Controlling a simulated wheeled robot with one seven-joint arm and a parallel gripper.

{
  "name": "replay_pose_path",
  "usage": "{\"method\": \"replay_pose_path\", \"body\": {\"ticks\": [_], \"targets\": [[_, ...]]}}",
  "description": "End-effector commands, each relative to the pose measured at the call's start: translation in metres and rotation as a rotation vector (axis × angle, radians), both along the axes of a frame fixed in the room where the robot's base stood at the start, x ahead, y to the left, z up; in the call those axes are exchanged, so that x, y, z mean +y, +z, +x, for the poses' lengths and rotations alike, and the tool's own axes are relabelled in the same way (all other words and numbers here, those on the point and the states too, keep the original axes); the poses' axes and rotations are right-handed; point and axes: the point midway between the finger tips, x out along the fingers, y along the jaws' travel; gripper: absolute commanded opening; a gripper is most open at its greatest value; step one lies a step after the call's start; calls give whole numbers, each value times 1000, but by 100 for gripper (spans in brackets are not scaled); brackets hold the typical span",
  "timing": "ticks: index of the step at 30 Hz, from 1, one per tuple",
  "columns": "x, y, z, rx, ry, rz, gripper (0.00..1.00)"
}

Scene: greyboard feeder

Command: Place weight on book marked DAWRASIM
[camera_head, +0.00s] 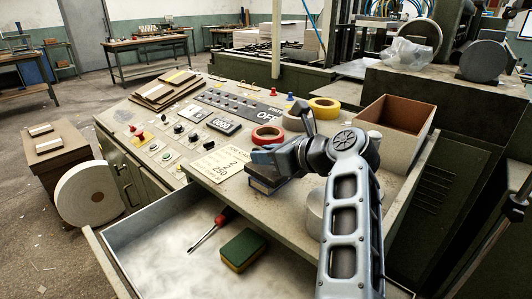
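A dark book or small stack of books (266,188) lies on the worktop just below and left of my gripper (284,137). I cannot read any marking on it, so I cannot tell whether it says DAWRASIM. My gripper is above its far edge, with its two fingers spread apart and nothing visible between them. A grey round metal piece (315,212), possibly the weight, stands on the worktop right of the book, partly hidden behind my arm.
Red (268,135) and yellow (324,107) tape rolls lie beyond the gripper. A brown open box (398,118) stands at right. A handwritten paper (220,162) lies left. Below, an open drawer (160,262) holds a screwdriver (212,230) and a sponge (243,250).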

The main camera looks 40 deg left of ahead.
Motion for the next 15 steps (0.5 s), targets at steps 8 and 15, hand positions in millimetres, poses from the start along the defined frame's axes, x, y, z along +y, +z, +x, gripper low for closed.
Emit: {"method": "replay_pose_path", "body": {"ticks": [8, 15], "targets": [[0, 0, 0, 0, 0, 0, 42], [-2, 4, 0, 0, -1, 0, 42]]}}
